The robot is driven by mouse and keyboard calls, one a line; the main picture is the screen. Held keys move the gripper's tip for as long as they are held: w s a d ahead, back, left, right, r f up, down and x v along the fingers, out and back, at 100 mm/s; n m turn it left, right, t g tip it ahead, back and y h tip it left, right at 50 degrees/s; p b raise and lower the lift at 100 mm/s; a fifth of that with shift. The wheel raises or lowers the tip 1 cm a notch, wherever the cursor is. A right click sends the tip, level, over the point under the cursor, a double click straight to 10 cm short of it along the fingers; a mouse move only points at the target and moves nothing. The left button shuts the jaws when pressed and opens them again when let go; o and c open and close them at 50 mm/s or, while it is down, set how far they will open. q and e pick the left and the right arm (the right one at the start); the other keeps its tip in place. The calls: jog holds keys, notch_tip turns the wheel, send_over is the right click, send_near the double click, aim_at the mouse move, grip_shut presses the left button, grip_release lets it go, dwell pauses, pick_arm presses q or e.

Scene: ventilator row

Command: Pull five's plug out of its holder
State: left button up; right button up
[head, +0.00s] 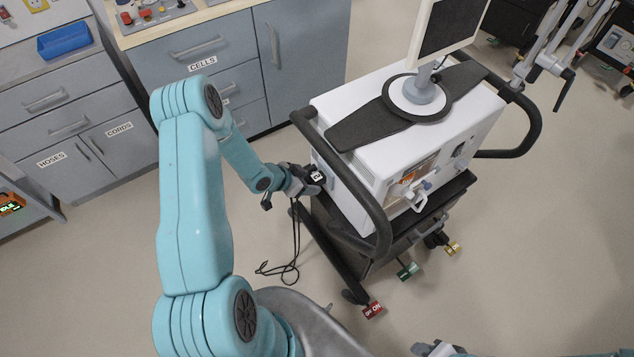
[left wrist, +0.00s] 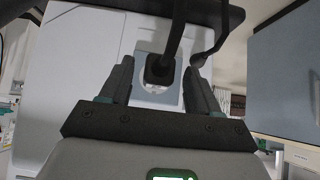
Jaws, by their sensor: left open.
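A black plug (left wrist: 160,70) sits in a pale holder (left wrist: 143,82) on the end of the white ventilator (head: 345,120). In the head view the plug (head: 317,176) carries a small white label, too small to read surely. A black cord (head: 296,235) hangs below it to the floor. My left gripper (head: 309,180) is open at the plug. In the left wrist view the fingers of my left gripper (left wrist: 158,72) stand on either side of the plug, with gaps showing. Part of my right gripper (head: 438,349) shows at the bottom edge; its fingers are unclear.
The cart's black handle (head: 345,185) curves close beside the plug. Grey cabinets (head: 300,50) stand behind, with a blue tray (head: 64,41) at far left. Red (head: 373,310), green (head: 407,271) and yellow (head: 453,248) pedals show at the cart's feet.

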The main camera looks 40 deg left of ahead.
pick_arm(q)
jog(key=shift+w+d+f, duration=0.15)
jog(key=shift+w+f, duration=0.25)
jog(key=shift+w, duration=0.05)
jog(key=shift+b, duration=0.3)
grip_shut()
